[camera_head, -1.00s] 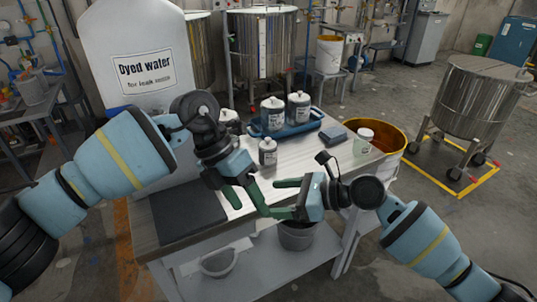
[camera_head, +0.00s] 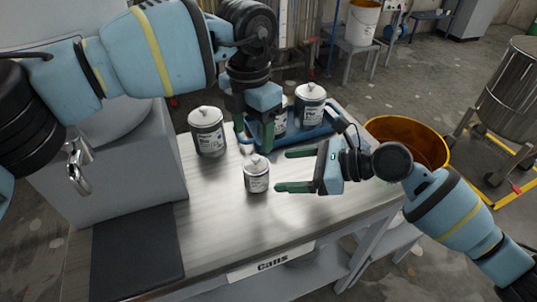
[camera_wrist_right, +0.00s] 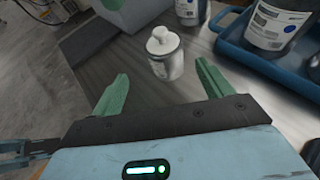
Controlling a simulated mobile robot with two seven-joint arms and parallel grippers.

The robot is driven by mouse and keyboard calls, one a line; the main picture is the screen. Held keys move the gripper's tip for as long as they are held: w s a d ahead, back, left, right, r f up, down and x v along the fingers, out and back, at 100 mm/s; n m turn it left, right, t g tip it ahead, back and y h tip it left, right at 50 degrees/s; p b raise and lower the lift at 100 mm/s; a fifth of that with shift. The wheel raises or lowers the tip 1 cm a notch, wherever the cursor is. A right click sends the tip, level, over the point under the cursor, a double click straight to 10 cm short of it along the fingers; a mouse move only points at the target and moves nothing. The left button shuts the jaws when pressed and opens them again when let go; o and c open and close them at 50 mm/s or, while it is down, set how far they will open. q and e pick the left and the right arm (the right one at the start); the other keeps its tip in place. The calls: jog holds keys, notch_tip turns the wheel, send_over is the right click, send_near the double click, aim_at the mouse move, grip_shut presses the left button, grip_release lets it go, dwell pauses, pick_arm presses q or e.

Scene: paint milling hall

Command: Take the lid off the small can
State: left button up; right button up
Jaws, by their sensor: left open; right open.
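The small can (camera_head: 257,181) stands upright on the metal-topped table, a white label on its side. Its pale lid (camera_head: 256,161) with a round knob is on top. The can also shows in the right wrist view (camera_wrist_right: 167,66), ahead of and between the open fingers. My right gripper (camera_head: 284,171) is open and empty just right of the can, its green fingers pointing left towards it. My left gripper (camera_head: 254,138) is open, fingers down, above and behind the can in the head view. It partly hides a larger can behind it.
A larger lidded can (camera_head: 208,138) stands left of the small can. A blue tray (camera_head: 318,131) behind holds larger cans (camera_head: 310,108). A black mat (camera_head: 138,250) lies front left. An amber-lined drum (camera_head: 412,142) stands right of the table. The table front is clear.

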aim_at(262, 167)
pick_arm(q)
jog(key=shift+w+d+r, duration=0.1)
jog(key=shift+w+d, duration=0.1)
jog(key=shift+w, duration=0.4)
pick_arm(e)
jog(key=shift+w+d, duration=0.2)
jog(key=shift+w, duration=0.3)
pick_arm(q)
jog(key=shift+s+a, duration=0.1)
jog(key=shift+s, duration=0.1)
pick_arm(e)
jog(key=shift+s+a, duration=0.1)
jog(key=shift+a, duration=0.15)
jog(key=shift+a+f, duration=0.1)
jog(key=shift+a, duration=0.25)
jog(key=shift+x, duration=3.35)
jog(key=shift+d, duration=0.1)
jog(key=shift+c, duration=0.3)
